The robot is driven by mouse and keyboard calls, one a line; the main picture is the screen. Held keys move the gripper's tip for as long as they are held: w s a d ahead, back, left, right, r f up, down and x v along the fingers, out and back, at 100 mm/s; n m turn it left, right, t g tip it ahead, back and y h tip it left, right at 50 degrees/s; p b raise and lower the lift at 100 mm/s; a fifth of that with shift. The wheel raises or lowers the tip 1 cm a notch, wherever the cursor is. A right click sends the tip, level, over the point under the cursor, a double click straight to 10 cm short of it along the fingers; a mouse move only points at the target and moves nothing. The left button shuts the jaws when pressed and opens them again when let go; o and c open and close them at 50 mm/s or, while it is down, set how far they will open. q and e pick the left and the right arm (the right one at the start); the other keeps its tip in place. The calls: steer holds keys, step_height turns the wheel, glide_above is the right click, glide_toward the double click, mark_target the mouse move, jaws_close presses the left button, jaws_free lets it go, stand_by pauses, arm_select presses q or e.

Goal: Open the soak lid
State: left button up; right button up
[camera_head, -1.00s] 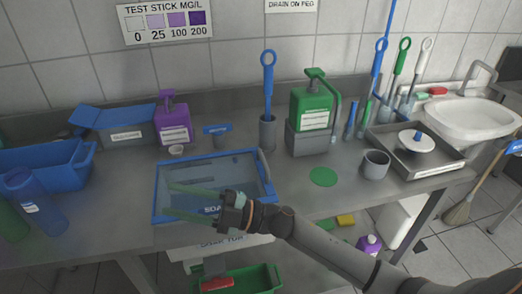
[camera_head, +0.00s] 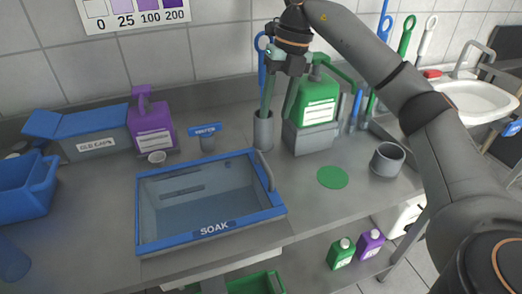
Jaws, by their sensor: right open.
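The soak tank (camera_head: 211,200) stands on the steel counter, with a blue frame and a "SOAK" label on its front edge. Its grey interior shows inside the frame; I cannot tell whether a clear lid pane covers it. A grey bar handle (camera_head: 265,170) runs along its right side. My right gripper (camera_head: 276,112) is open, its greenish fingers pointing down behind the tank's right side, in front of a blue-handled brush and a green bottle (camera_head: 318,103). Nothing shows between its fingers. My left gripper is not in view.
A grey cup (camera_head: 263,129) holds the brush near my right gripper. A purple jug (camera_head: 150,127), a "TESTED"-like blue tag (camera_head: 205,130) and a blue-lidded box (camera_head: 95,137) stand behind the tank. A grey mug (camera_head: 387,159) and green disc (camera_head: 332,177) lie right.

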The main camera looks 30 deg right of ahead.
mark_target(263, 159)
steer(key=f, duration=0.4)
steer(key=a+f, duration=0.1)
steer(key=f, duration=0.3)
steer(key=a+f, duration=0.1)
steer(key=f, duration=0.3)
steer(key=shift+w+a+b, duration=0.2)
steer(key=shift+b, duration=0.15)
jaws_close()
steer(key=shift+r, duration=0.1)
stand_by(0.7)
